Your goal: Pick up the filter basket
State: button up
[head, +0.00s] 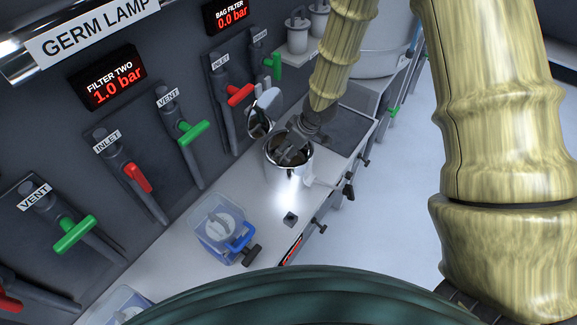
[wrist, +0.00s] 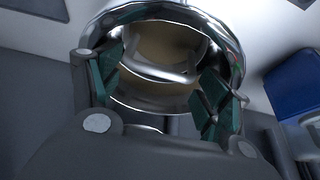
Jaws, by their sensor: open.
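The round steel filter housing (head: 302,172) stands on the bench with its shiny lid (head: 265,108) swung up at the back left. In the wrist view its rim (wrist: 243,50) circles the opening. The filter basket (wrist: 150,72) seems to sit inside, with a beige interior and a curved metal handle across it; in the head view it is mostly hidden. My gripper (wrist: 162,88) is open, its green-padded fingers on either side of the handle, apart from it. In the head view my gripper (head: 290,150) is over the housing mouth.
A clear tub with blue parts (head: 222,228) stands left of the housing. A small dark block (head: 290,219) lies in front. Red-handled (head: 240,94) and green-handled (head: 192,132) valves project from the wall behind. Knobs (head: 349,192) line the bench's front edge.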

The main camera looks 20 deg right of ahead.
jog(key=shift+x, duration=1.2)
jog(key=c, duration=1.3)
jog(key=shift+c, duration=0.9)
jog(key=shift+r, duration=0.15)
